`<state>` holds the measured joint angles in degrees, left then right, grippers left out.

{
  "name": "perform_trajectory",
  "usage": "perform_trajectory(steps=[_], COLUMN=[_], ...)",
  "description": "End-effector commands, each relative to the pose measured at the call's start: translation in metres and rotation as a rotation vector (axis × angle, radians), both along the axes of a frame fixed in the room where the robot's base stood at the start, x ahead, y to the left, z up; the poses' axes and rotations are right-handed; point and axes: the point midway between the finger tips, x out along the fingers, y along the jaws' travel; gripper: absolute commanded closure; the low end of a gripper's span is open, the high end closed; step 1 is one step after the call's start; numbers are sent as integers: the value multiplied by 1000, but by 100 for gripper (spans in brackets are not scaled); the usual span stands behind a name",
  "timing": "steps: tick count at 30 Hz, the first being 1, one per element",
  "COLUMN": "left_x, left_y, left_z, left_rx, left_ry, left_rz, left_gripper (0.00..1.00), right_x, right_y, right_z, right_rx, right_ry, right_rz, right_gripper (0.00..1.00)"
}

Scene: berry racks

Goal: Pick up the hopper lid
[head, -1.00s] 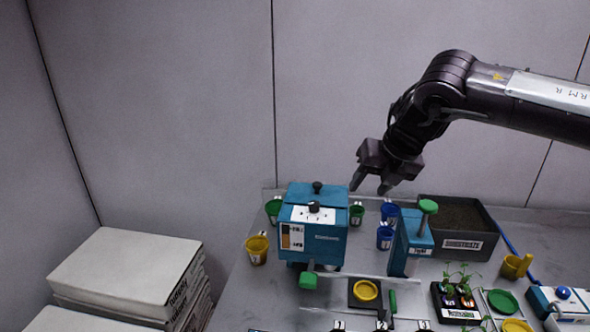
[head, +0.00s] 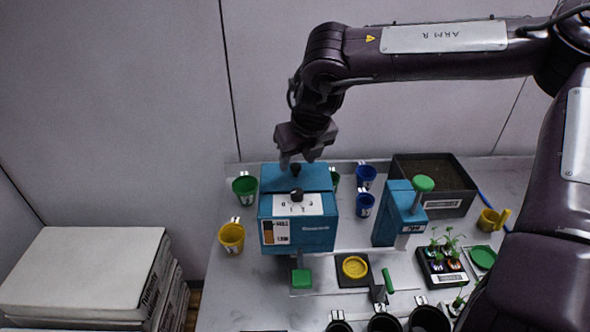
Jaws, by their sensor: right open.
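The hopper lid is the flat teal plate (head: 315,178) on top of the teal hopper box (head: 315,238), with a small black knob (head: 295,170) on it. A second dark knob (head: 297,195) sits in front of it on the white sloped panel. My right gripper (head: 297,166) is open above the lid, its fingertips pointing down close to the rear knob. I cannot tell whether the fingers touch the knob. My left gripper is out of view.
Green (head: 245,187) and yellow (head: 232,237) cups stand left of the hopper. Blue cups (head: 365,205) and a teal dispenser with a green top (head: 398,215) stand to its right. A dark substrate bin (head: 463,207) is behind.

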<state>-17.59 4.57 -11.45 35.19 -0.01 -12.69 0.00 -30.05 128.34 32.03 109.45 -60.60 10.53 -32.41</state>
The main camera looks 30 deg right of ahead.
Motion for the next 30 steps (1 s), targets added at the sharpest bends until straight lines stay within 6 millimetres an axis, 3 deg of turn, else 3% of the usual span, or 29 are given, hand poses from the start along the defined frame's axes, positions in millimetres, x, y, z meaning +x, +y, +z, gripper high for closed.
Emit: perform_trajectory(steps=[6,13,24,30], left_x=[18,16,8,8], left_y=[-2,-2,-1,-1], left_z=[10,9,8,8], left_rx=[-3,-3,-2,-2], left_ry=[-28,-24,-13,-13], left_rz=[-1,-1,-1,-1], left_gripper=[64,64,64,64], right_x=[7,8,8,8], right_y=[-1,-1,-1,-1], right_z=[-15,-16,-16,-16], right_rx=[0,0,0,0], right_ry=[-2,-3,-3,-3], right_rz=[0,0,0,0], right_gripper=[52,52,100,100])
